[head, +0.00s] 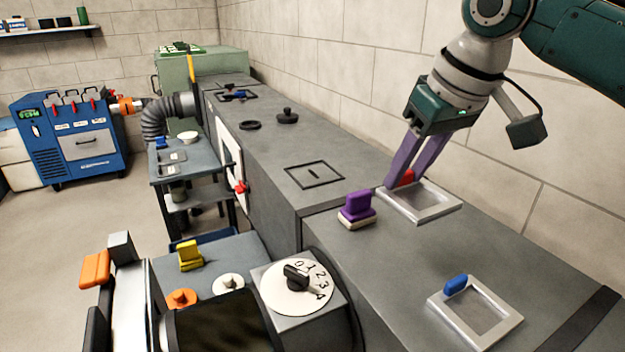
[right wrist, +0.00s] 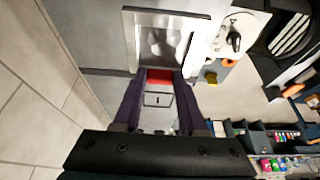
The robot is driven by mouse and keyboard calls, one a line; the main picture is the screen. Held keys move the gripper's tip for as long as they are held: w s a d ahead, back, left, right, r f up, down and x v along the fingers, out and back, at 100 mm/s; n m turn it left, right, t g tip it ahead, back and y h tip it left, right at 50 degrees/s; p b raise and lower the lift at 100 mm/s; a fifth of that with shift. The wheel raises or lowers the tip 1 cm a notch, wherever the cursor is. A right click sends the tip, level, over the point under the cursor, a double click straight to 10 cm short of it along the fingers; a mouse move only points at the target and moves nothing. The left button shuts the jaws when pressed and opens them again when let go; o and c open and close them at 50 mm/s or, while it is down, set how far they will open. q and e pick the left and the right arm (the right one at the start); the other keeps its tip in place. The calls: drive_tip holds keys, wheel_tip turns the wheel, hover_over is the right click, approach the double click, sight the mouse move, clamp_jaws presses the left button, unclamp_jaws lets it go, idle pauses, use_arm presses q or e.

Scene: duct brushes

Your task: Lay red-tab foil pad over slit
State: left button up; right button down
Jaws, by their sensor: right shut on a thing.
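The red-tab foil pad (head: 436,204) is a silver square frame with a grey middle, low over the right part of the grey duct top; I cannot tell whether it touches. My right gripper (head: 408,178) is shut on its red tab (right wrist: 160,78), one purple finger on each side. The pad also shows in the right wrist view (right wrist: 132,42), beyond the fingertips. The slit (head: 314,174) is a short dark mark inside a black square outline on the duct top, left of the pad and uncovered. It shows between the fingers in the right wrist view (right wrist: 157,100). My left gripper is not in view.
A blue-tab foil pad (head: 512,325) lies at the front right of the duct. A purple-handled block (head: 358,207) stands between slit and held pad. A black knob (head: 287,116) and ring (head: 250,125) are farther back. A wall runs along the right.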

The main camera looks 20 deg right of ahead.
wheel_tip(320, 180, up, 11)
wheel_tip(320, 180, up, 4)
drive_tip(key=p, duration=0.6)
hover_over(405, 189)
